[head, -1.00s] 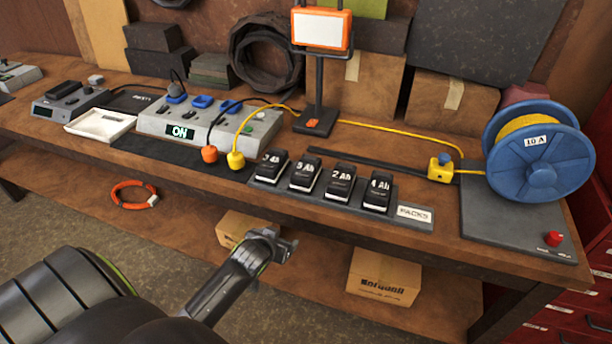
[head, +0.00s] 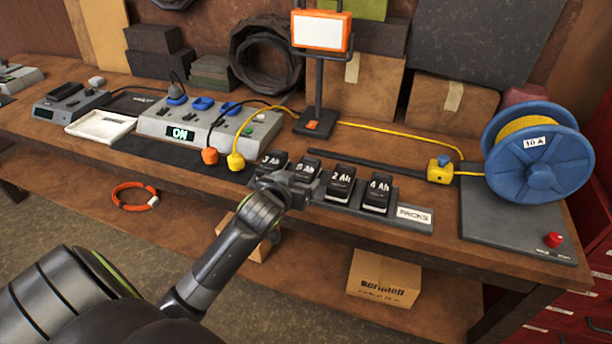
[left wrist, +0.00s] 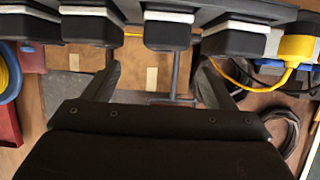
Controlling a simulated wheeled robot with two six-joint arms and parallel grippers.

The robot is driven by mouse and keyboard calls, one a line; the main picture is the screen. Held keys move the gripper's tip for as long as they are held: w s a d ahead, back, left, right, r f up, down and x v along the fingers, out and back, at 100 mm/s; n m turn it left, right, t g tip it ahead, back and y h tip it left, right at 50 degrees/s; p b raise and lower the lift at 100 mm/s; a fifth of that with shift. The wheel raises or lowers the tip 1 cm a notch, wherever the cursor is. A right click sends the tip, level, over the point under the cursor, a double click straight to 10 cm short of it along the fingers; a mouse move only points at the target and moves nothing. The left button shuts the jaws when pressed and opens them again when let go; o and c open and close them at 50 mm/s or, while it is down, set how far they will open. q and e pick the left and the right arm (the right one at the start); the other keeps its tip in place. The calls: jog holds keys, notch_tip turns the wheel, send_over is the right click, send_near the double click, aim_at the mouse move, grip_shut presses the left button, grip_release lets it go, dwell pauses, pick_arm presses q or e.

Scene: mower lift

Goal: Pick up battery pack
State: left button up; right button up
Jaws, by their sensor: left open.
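Several black battery packs stand in a row on a grey rack (head: 400,224) labelled PACKS at the bench's front edge. The pack at the left end (head: 272,160) and the second pack (head: 308,166) are partly hidden by my left gripper (head: 290,186). The 2 Ah pack (head: 341,184) and the 4 Ah pack (head: 377,193) at the right are clear. In the left wrist view my left gripper (left wrist: 156,80) is open and empty. Its fingers are spread on either side of the second pack (left wrist: 168,30), which appears beyond the tips. Contact cannot be told. My right gripper is not shown.
A yellow plug (head: 235,161) and orange plug (head: 209,155) hang beside the rack's left end. A power strip (head: 210,125) reading ON stands behind. A blue cable reel (head: 538,160) stands at right. A lamp (head: 320,80) rises behind. A lower shelf holds boxes (head: 383,277).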

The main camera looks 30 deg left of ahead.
aim_at(306, 172)
pick_arm(q)
jog(key=x, duration=0.5)
jog(key=shift+w, duration=0.15)
jog(key=w+f, duration=0.1)
jog(key=w+a+f+p, duration=0.1)
jog(key=w, duration=0.1)
jog(key=shift+a+f, duration=0.2)
jog(key=shift+f, duration=0.1)
jog(key=shift+w+a+f, duration=0.1)
jog(key=shift+w+f, duration=0.15)
jog(key=shift+w, duration=0.25)
jog(key=c, duration=1.4)
